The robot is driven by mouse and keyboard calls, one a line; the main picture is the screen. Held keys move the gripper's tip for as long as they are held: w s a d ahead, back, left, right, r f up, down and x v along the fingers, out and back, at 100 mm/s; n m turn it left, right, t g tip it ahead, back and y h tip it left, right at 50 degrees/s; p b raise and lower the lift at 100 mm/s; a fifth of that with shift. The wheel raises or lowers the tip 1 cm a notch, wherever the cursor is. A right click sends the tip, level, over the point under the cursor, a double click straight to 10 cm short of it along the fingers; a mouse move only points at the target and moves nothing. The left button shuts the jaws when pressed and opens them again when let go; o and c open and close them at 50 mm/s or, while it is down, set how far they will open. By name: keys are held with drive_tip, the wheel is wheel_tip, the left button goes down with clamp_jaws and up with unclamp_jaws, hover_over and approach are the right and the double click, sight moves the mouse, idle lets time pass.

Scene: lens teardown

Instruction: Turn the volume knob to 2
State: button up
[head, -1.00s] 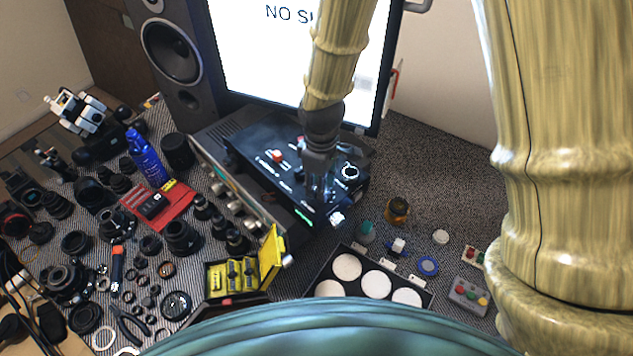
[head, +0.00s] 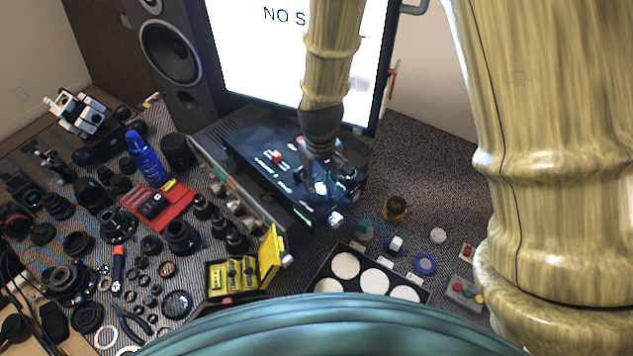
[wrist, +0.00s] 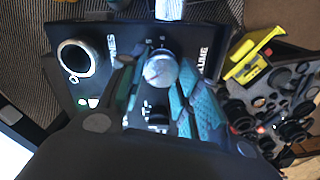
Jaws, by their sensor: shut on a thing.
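The volume knob (wrist: 160,71) is a round, silver-grey knob on the top panel of a black box (head: 262,150). In the wrist view, part of the word VOLUME shows beside it, with a thin reddish mark on its face. My gripper (wrist: 155,82) has its teal-padded fingers on either side of the knob and is shut on it. In the head view my gripper (head: 322,180) stands over the right part of the box. The fingers hide part of the panel, and I cannot read a number at the mark.
A ringed round fitting (wrist: 78,57) sits left of the knob in the wrist view. A red button (head: 276,156) is on the box. A yellow case (head: 270,262), a dark tray (head: 352,285) and a monitor (head: 250,60) are nearby. Carpeted surface right of the box is partly clear.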

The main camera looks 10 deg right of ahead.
sight(321, 187)
drive_tip(key=shift+s+d+f, duration=0.1)
drive_tip(key=shift+s, duration=0.1)
drive_tip(key=o, duration=1)
drive_tip(key=shift+o, duration=0.2)
drive_tip(key=shift+w, duration=0.1)
drive_tip(key=shift+w+r, duration=0.1)
drive_tip(key=shift+r, duration=0.65)
wheel_tip(321, 187, up, 11)
drive_tip(key=shift+f, duration=0.15)
